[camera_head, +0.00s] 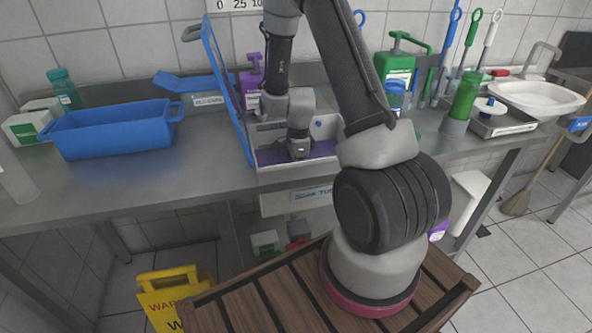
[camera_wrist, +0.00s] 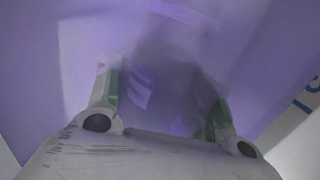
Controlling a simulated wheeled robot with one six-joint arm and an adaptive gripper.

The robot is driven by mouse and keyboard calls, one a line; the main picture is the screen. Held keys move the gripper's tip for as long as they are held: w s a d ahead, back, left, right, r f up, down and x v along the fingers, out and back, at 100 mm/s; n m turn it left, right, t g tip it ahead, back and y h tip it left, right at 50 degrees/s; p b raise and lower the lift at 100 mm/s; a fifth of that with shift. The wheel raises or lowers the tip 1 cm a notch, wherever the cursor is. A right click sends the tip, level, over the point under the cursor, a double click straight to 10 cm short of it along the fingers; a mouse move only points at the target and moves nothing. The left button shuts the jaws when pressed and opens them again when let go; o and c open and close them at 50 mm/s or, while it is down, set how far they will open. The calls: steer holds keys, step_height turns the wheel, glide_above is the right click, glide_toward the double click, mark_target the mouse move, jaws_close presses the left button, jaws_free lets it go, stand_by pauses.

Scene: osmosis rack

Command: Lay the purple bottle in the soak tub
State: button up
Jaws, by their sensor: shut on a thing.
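The soak tub (camera_head: 268,133) is a pale open box with purple inside, set into the steel counter at the middle of the head view. My gripper (camera_head: 300,152) points down into it, low near the purple surface. In the wrist view my gripper (camera_wrist: 160,105) has its green-padded fingers around a dim, blurred purple shape (camera_wrist: 172,62), which looks like the purple bottle. Purple haze fills most of that view, so its outline and whether it touches the tub floor cannot be told. In the head view the gripper hides the held thing.
A purple pump bottle (camera_head: 252,82) is behind the tub.

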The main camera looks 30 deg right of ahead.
steer(key=shift+f, duration=0.3)
stand_by(0.5)
steer(key=o, duration=1.6)
steer(key=shift+s+d+r, duration=0.1)
steer(key=shift+d+r, duration=0.05)
steer(key=shift+r, duration=2.35)
steer(key=shift+d+r, duration=0.1)
steer(key=shift+r, duration=2.4)
